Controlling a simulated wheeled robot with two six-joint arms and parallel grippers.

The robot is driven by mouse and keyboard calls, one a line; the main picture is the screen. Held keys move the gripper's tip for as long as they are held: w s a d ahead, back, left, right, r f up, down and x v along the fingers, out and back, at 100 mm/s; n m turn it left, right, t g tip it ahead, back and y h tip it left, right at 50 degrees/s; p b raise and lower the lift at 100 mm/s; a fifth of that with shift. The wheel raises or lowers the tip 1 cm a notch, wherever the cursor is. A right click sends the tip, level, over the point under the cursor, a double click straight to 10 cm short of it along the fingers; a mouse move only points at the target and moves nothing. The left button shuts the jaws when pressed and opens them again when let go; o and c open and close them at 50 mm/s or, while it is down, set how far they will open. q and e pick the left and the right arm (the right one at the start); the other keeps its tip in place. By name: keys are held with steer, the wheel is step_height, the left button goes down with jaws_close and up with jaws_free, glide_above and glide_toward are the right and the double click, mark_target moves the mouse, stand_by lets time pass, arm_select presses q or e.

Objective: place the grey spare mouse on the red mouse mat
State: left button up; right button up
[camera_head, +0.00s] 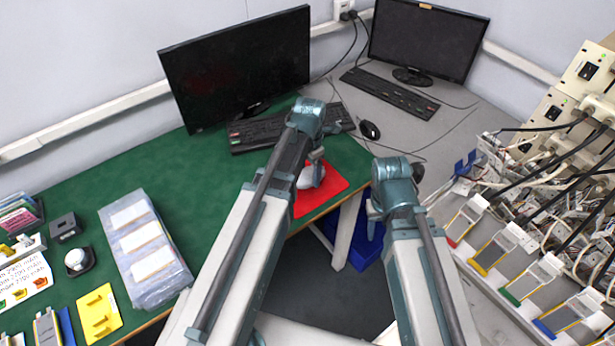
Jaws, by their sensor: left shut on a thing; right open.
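The red mouse mat (330,184) lies on the green table near its right front edge. My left gripper (314,165) is over the mat, with its arm hiding the mat's left part. It is shut on the grey spare mouse (307,178), a light, rounded shape at or just above the mat. I cannot tell whether the mouse touches the mat. My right gripper (416,172) is open and empty, to the right of the mat near the grey table. Its fingers are mostly hidden behind its wrist.
A keyboard (255,131) and a monitor (240,65) stand behind the mat. A black mouse (369,130) lies on the grey table (440,130). A stack of clear-wrapped trays (145,250) is at the left. Wired racks (560,190) crowd the right. A blue bin (352,235) is below.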

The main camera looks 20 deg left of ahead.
mark_target(307, 177)
arm_select(q)
steer(key=shift+w+a, duration=0.1)
steer(key=shift+w, duration=0.1)
steer(key=f+b, duration=0.4)
steer(key=shift+w+a, duration=0.3)
steer(key=shift+w, duration=0.05)
steer(key=shift+r, duration=0.1)
steer(key=shift+r, duration=0.1)
steer(key=o, duration=1.3)
